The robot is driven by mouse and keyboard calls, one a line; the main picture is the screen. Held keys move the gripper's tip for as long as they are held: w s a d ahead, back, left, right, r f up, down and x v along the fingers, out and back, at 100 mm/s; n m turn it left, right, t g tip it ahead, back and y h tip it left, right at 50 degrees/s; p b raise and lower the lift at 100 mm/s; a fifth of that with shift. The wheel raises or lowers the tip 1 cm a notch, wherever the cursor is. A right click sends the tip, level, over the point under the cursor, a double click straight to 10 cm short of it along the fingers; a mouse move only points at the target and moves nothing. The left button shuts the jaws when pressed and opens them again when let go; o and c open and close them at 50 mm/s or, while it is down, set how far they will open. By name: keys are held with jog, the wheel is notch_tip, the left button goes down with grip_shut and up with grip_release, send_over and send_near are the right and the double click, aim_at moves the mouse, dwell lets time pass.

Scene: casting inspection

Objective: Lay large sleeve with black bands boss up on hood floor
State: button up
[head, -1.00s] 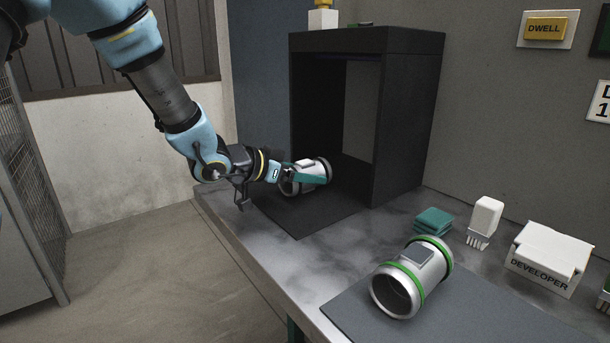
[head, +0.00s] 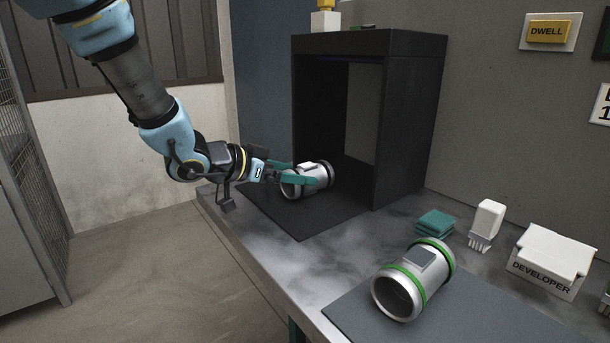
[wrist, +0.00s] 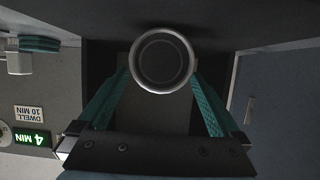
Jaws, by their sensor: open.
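The large sleeve with black bands (head: 308,182) lies on its side on the dark mat at the mouth of the black hood (head: 411,120). A raised boss shows on its upper side in the head view. My gripper (head: 298,177) is open, with its teal fingers close to the sleeve. In the wrist view the sleeve (wrist: 162,60) shows end-on as a round ring, and the fingertips of my gripper (wrist: 160,82) stand on either side of it. Whether the fingers touch it, I cannot tell. The hood's deep interior is dark.
A sleeve with green bands (head: 414,278) lies on a grey mat (head: 480,318) in front. Green pads (head: 435,223), a white brush (head: 486,224) and a developer box (head: 551,261) stand along the wall. The bench between the mats is clear.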

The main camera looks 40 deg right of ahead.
jog(key=v, duration=0.7)
jog(key=shift+a+r+p, duration=0.15)
jog(key=shift+a+p, duration=0.2)
jog(key=shift+a, duration=0.05)
jog(key=w+a+f+n+t+y, duration=0.3)
jog(key=w+a+n+t, duration=0.25)
jog(key=w+a, duration=0.35)
jog(key=w+a+f+n+t+y, duration=0.1)
jog(key=w+a+f+n+y, duration=0.15)
jog(key=a, duration=0.45)
jog(key=w+a+f+n+t+y, duration=0.1)
jog(key=w+a+n+y, duration=0.15)
jog(key=a, duration=0.45)
jog(key=s+a+f+n+g+y, duration=0.1)
jog(key=s+a+n+g+y, duration=0.1)
jog(key=s+a, duration=0.3)
jog(key=s+a+f+n+g+y, duration=0.2)
jog(key=s+a+n, duration=0.3)
jog(key=a, duration=0.5)
jog(key=shift+s+a+f+g+y, duration=0.25)
jog(key=shift+s+a+g+y, duration=0.1)
jog(key=shift+s+g+y, duration=0.2)
notch_tip(320, 180, up, 10)
jog(key=p, duration=1)
